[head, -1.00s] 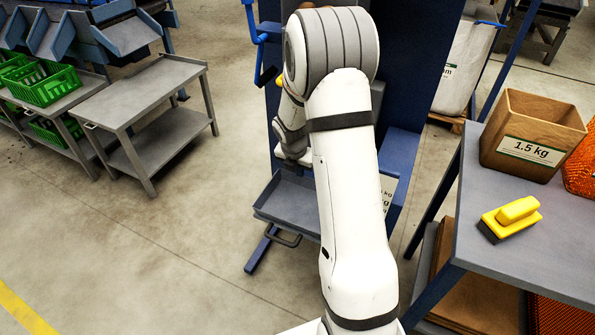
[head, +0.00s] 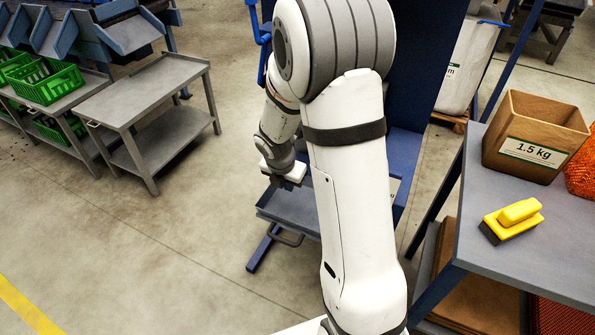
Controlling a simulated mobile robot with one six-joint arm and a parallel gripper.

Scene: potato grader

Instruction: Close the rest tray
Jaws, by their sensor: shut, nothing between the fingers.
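The rest tray (head: 283,217) is a grey-blue shallow tray with a bar handle (head: 288,240) on its front. In the head view it sticks out low from the front of the dark blue machine (head: 415,80). My arm hides its right part and where it meets the machine. My gripper (head: 290,183) is shut and empty, just above the tray's back left part in the picture. Whether it touches the tray cannot be told.
Grey carts (head: 150,90) and green crates (head: 50,82) stand at the upper left. The floor left of the tray is clear.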

